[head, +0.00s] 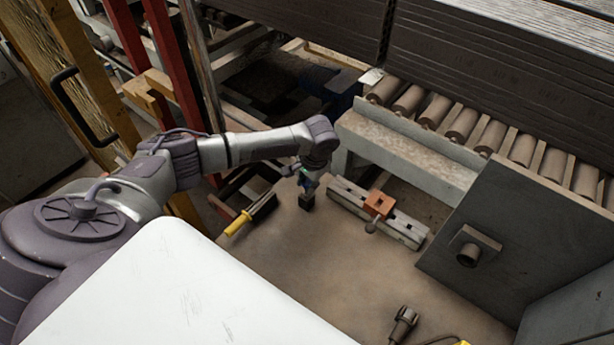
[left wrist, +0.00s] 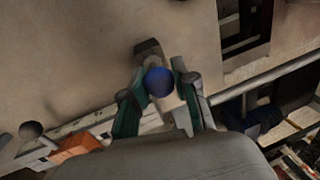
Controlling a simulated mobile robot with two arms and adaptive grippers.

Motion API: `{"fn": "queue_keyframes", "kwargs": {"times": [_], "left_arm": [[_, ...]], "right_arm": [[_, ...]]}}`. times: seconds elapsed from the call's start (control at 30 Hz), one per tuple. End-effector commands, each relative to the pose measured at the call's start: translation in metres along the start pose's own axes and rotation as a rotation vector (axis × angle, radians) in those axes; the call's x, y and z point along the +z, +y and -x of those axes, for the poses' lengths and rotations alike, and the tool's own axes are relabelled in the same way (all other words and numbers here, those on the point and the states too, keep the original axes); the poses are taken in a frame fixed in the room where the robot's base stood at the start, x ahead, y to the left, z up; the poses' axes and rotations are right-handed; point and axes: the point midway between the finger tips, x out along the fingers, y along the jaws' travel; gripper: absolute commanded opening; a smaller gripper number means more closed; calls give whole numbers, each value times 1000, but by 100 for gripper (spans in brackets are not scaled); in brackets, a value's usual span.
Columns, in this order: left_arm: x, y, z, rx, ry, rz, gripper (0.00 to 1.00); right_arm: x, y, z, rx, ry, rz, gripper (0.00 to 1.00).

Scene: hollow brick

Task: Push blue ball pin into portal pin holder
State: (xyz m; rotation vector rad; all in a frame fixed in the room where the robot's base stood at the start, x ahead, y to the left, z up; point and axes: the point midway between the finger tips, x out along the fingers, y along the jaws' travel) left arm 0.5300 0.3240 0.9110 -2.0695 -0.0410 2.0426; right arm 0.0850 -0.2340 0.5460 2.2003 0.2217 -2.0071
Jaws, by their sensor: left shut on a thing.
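My left gripper (head: 308,181) points down over the brown table, left of the grey slotted rail. In the left wrist view its green fingers (left wrist: 159,88) are shut on the blue ball pin (left wrist: 158,82), with the ball between the fingertips. The pin's shaft is mostly hidden. A dark block (head: 306,202) shows just below the gripper, and a dark block also appears beyond the ball in the left wrist view (left wrist: 149,48). I cannot tell if they touch the pin. The grey rail (head: 408,231) carries an orange block (head: 379,203) with a grey ball-headed pin (head: 370,227). My right gripper is out of view.
A yellow-handled brush (head: 248,214) lies at the table's left edge. A dark plate with a square fitting (head: 468,251) stands at right. A dark plug-like tool (head: 403,325) lies in front. A roller conveyor (head: 463,125) runs behind. The middle of the table is clear.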

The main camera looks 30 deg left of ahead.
Motion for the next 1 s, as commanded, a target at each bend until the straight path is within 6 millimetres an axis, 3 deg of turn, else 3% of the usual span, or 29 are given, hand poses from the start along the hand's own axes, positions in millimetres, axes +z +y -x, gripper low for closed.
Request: {"fn": "queue_keyframes", "kwargs": {"times": [0.17,0.2,0.37,0.73,0.87,1.0], "left_arm": [[0,1,-4,0,0,0,0],[0,1,-4,0,0,0,30],[0,0,-3,0,0,0,57],[0,1,0,0,1,0,58],[-1,0,17,1,3,-1,58],[-1,0,46,1,4,0,58]], "right_arm": [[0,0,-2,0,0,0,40],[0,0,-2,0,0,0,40],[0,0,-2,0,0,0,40],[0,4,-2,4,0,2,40],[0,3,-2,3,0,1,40],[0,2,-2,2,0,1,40]]}}
